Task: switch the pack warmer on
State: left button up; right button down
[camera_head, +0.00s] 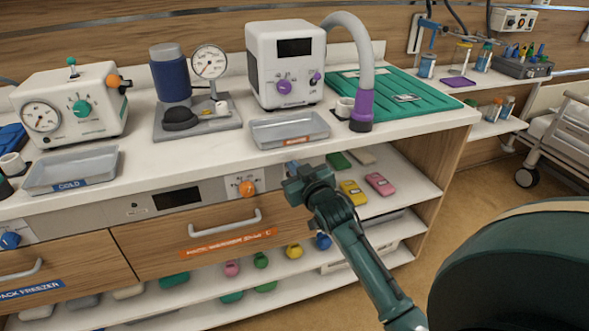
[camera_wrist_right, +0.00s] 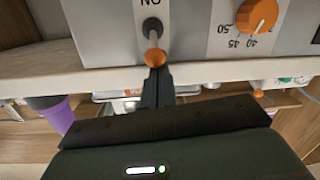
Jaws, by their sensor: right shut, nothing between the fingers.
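The pack warmer is the drawer unit (camera_head: 190,245) with an orange label under the worktop. Its control panel (camera_head: 215,190) has a dark display and an orange knob (camera_head: 247,188), which also shows in the right wrist view (camera_wrist_right: 257,14). In that view a toggle lever (camera_wrist_right: 154,57) with an orange tip points away from the letters ON, which look upside down. My right gripper (camera_head: 303,180) is shut and empty at the panel's right end. In the wrist view its fingertips (camera_wrist_right: 156,76) are right at the lever tip; I cannot tell whether they touch. In the head view my gripper hides the lever. My left gripper is not in view.
The worktop edge (camera_head: 350,142) overhangs above my right gripper. A grey tray (camera_head: 290,130) stands on it. Open shelves (camera_head: 410,190) with coloured packs lie to the right and below. The drawer handle (camera_head: 225,228) sticks out at the lower left of my gripper.

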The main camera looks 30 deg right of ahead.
pick_arm(q)
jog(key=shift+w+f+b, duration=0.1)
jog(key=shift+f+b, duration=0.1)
jog(key=shift+b, duration=0.3)
pick_arm(e)
jog(key=shift+s+f+t, duration=0.15)
jog(key=shift+f+t, duration=0.1)
jog(key=shift+t, duration=0.05)
pick_arm(q)
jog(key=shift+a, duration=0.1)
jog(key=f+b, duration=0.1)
jog(key=b, duration=0.2)
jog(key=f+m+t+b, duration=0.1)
jog(key=b, duration=0.3)
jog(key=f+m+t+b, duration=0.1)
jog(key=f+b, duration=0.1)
jog(key=b, duration=0.2)
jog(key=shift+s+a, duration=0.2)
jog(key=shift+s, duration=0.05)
pick_arm(e)
jog(key=f+t, duration=0.1)
jog(key=t, duration=0.1)
jog(key=s+t, duration=0.1)
jog(key=f+t+h, duration=0.1)
jog(key=t, duration=0.1)
jog(key=shift+s+a+f+n+t, duration=0.25)
jog(key=shift+s+f+n+t, duration=0.05)
jog(key=shift+s, duration=0.05)
jog(key=shift+f, duration=0.1)
